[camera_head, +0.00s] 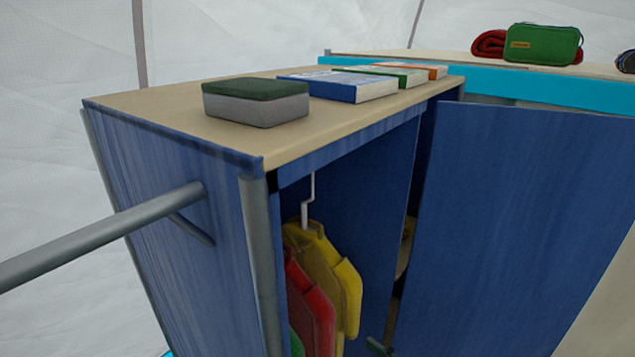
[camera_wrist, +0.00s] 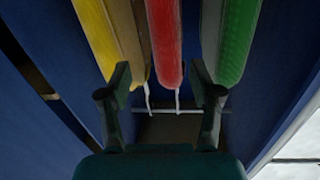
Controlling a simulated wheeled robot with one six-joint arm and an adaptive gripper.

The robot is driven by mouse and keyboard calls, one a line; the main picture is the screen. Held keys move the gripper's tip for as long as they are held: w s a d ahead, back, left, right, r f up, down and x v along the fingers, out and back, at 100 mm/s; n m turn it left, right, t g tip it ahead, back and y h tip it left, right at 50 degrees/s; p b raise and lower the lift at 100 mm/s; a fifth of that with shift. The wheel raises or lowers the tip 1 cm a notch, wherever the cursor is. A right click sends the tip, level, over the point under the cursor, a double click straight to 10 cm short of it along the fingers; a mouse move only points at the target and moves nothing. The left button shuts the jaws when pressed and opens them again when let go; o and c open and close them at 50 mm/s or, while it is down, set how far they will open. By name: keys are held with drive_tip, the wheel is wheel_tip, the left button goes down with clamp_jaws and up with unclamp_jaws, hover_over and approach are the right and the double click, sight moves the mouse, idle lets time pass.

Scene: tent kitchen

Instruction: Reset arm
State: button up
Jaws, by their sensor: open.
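My gripper (camera_wrist: 161,78) shows in the wrist view with its two dark fingers spread apart. A red hanging garment (camera_wrist: 165,40) appears in line with the gap between the fingers, and I cannot tell its depth from them. A yellow garment (camera_wrist: 97,35) is to the left and a green one (camera_wrist: 238,40) to the right. No finger is visibly closed on anything. In the head view the yellow garment (camera_head: 345,285) and red garment (camera_head: 318,315) hang inside the blue cabinet (camera_head: 190,220). A small dark piece near the bottom there may be part of my gripper.
The cabinet's blue door (camera_head: 510,220) stands open at the right. On the cabinet top are a grey-green box (camera_head: 255,108) and several books (camera_head: 335,88). A green pouch (camera_head: 543,45) and red roll (camera_head: 488,46) lie on the counter behind. A grey bar (camera_head: 100,237) crosses the left.

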drive_tip(key=s+d+f+m+t+h, duration=0.1)
drive_tip(key=s+d+f+m+h, duration=0.3)
drive_tip(key=s+f, duration=0.35)
drive_tip(key=s+d+f+m+t+h, duration=0.1)
drive_tip(key=s+d+f+m+h, duration=0.25)
drive_tip(key=s+f+h, duration=0.45)
drive_tip(key=d+v, duration=0.1)
drive_tip(key=v, duration=2)
drive_tip(key=shift+s+d+r, duration=0.2)
drive_tip(key=shift+s, duration=0.1)
